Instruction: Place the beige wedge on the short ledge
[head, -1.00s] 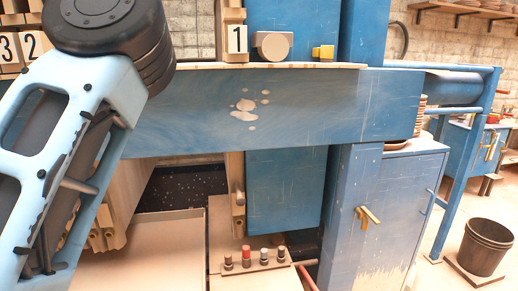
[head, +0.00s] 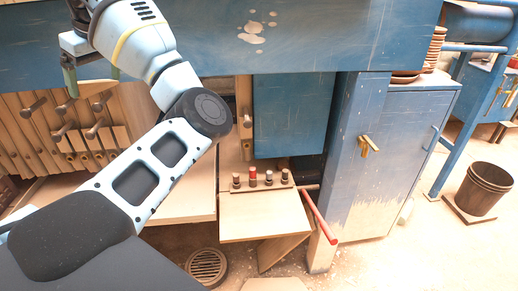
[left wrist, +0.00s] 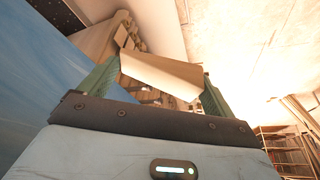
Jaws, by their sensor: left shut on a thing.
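My left gripper (head: 92,80) is at the upper left of the head view, in front of the wooden press plates. Its green fingers are shut on the beige wedge (head: 92,89). In the left wrist view the wedge (left wrist: 160,74) lies crosswise between the two green fingers of the gripper (left wrist: 158,80), held in the air. I cannot tell for certain which surface is the short ledge. A short beige board (head: 262,222) with several knobs along its back edge juts out low at the centre, right of my left arm. My right gripper is not in view.
The wide blue beam (head: 300,40) crosses above. A blue cabinet (head: 405,150) stands to the right. A red bar (head: 320,213) sticks out beside the board. A dark bucket (head: 477,189) stands at far right, and a round drain grate (head: 207,266) is in the floor.

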